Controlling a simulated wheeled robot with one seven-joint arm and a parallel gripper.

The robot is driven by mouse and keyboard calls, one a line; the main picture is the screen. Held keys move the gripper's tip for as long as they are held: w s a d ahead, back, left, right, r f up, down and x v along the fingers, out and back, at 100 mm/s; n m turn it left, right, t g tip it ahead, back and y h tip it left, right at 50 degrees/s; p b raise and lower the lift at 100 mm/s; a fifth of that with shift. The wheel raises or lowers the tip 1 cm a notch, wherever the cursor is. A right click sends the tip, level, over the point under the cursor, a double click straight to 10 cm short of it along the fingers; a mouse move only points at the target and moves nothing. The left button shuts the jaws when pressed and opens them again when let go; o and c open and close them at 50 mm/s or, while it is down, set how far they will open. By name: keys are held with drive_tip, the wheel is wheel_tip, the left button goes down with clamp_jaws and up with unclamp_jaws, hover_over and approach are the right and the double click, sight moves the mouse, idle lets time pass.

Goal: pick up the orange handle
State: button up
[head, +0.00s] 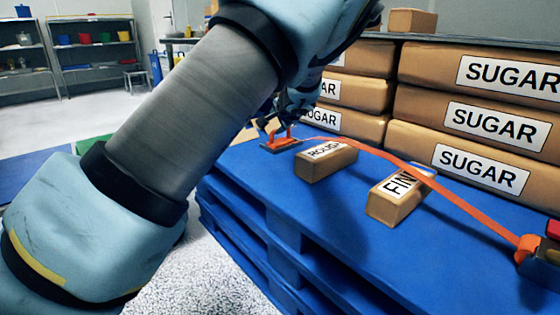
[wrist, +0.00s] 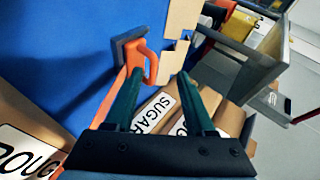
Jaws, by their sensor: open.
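The orange handle (head: 284,137) stands on a small dark base on the blue pallet, at the far end of an orange strap (head: 455,197). In the wrist view the handle (wrist: 152,64) is a loop just ahead of my fingertips, nearer the left one. My gripper (wrist: 160,74) is open, with its two green fingers apart and nothing seen held between them. The left fingertip overlaps the handle's lower part in the picture; I cannot tell whether they touch. In the head view my gripper is small and partly hidden behind my arm, just above the handle.
Boxes marked ROUGH (head: 326,165) and FINE (head: 398,200) stand on the blue pallet (head: 250,190) beside the strap. Stacked SUGAR bags (head: 465,168) wall off the back right. A cut piece of cardboard (wrist: 180,28) lies beyond the handle in the wrist view.

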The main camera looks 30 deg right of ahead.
drive_tip(key=shift+m+h, duration=0.3)
drive_tip(key=shift+m, duration=0.2)
drive_tip(key=d+f, duration=0.1)
drive_tip(key=w+d+f, duration=0.1)
drive_tip(key=d, duration=0.1)
drive_tip(key=w+d+f+b, duration=0.1)
drive_tip(key=shift+w+d+f, duration=0.15)
drive_tip(key=shift+w+d, duration=0.1)
drive_tip(key=b, duration=0.1)
hover_over(281, 142)
drive_tip(key=shift+f, duration=1.2)
clamp_jaws()
